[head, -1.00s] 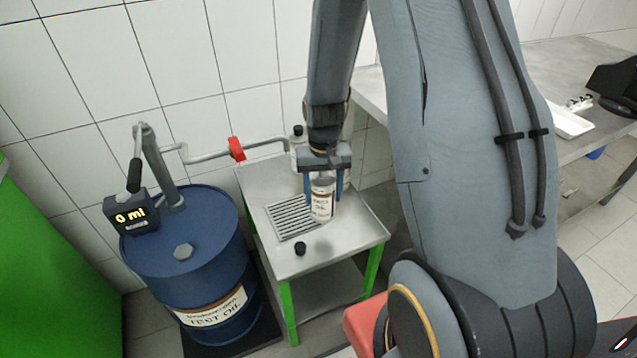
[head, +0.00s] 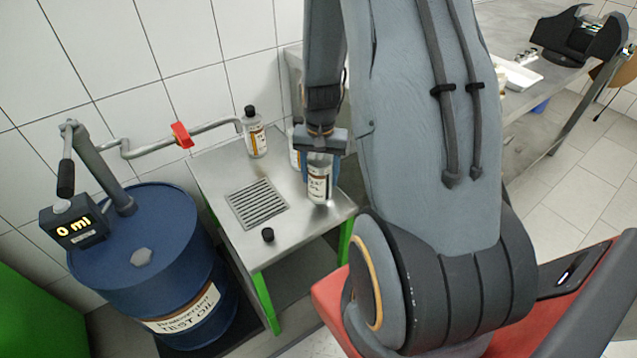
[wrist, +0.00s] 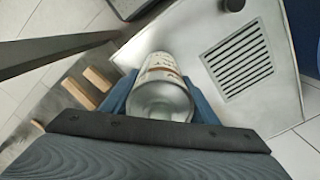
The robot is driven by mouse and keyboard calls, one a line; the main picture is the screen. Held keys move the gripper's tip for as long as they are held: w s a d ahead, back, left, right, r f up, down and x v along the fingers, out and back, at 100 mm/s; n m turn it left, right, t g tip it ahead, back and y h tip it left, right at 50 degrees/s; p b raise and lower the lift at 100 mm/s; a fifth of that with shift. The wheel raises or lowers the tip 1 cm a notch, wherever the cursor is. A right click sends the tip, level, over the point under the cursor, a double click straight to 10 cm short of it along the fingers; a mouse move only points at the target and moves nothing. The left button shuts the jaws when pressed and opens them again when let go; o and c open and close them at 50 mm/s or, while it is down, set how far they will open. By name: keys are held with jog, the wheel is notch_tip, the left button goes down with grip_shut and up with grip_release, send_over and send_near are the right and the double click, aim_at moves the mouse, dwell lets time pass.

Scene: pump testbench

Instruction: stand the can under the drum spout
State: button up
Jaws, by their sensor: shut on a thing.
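My gripper (head: 320,160) is shut on a silver can (head: 319,184) with a white and orange label, upright over the right part of the steel table. I cannot tell whether its base touches the table. The wrist view shows the can (wrist: 160,98) between the blue fingers, its round grey end facing the camera. The blue drum (head: 150,265) stands left of the table, with a meter reading 0 ml. Its spout pipe (head: 215,129), with a red valve handle (head: 182,135), reaches over the table's back left. The can is right of the spout and the drain grate (head: 258,203).
A black-capped bottle (head: 255,135) stands at the table's back, near the pipe end. Another container (head: 295,152) is partly hidden behind my gripper. A small black cap (head: 267,235) lies in front of the grate. The table's front left is otherwise clear.

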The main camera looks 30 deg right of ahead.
aim_at(320, 184)
jog(key=shift+f, duration=1.8)
jog(key=shift+f, duration=0.1)
jog(key=o, duration=1.1)
